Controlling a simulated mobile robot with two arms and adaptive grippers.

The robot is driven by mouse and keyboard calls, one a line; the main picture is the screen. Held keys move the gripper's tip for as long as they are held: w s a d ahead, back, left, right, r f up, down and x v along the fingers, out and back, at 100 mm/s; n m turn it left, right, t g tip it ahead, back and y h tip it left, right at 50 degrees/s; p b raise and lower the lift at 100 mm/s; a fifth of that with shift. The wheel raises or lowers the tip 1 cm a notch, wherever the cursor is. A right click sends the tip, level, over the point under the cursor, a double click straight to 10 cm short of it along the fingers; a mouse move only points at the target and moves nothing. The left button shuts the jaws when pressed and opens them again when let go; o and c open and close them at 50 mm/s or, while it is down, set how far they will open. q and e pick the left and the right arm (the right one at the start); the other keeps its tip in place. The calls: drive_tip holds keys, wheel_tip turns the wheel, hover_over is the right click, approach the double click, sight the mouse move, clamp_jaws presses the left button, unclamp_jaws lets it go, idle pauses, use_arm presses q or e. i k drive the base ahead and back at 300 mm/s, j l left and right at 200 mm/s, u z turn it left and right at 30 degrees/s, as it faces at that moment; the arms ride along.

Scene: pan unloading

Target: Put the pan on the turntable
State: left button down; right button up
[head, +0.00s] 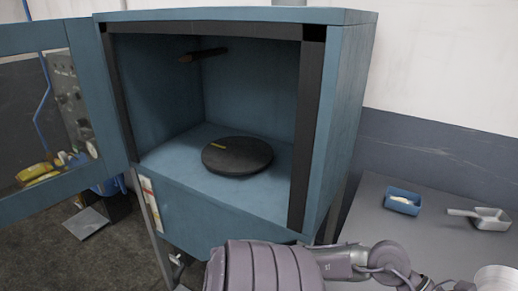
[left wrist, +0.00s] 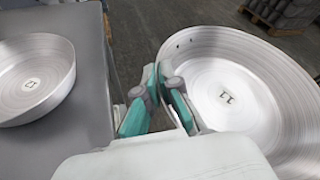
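The turntable (head: 237,156) is a flat black disc with a yellow mark, bare on the floor of an open blue cabinet in the head view. In the left wrist view a round, shallow metal pan (left wrist: 250,95) with a dark number label fills the right side, clear of the table and above the floor. My left gripper (left wrist: 158,76), with teal fingers, is shut on its near wall at the rim. A second metal pan (left wrist: 35,78) sits on the grey table to the left. Neither gripper shows in the head view.
The blue cabinet (head: 345,120) has its door (head: 88,95) swung open to the left. The grey table (head: 400,235) at right holds a blue tray (head: 402,203), a scoop (head: 488,218) and a metal rim (head: 496,277) at the picture's edge. My arm crosses the bottom.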

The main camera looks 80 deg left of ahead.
sight(237, 152)
drive_tip(key=j+u, duration=0.15)
drive_tip(key=u, duration=1.55)
drive_tip(key=i+j+u, duration=0.4)
drive_tip(key=i+j, duration=0.2)
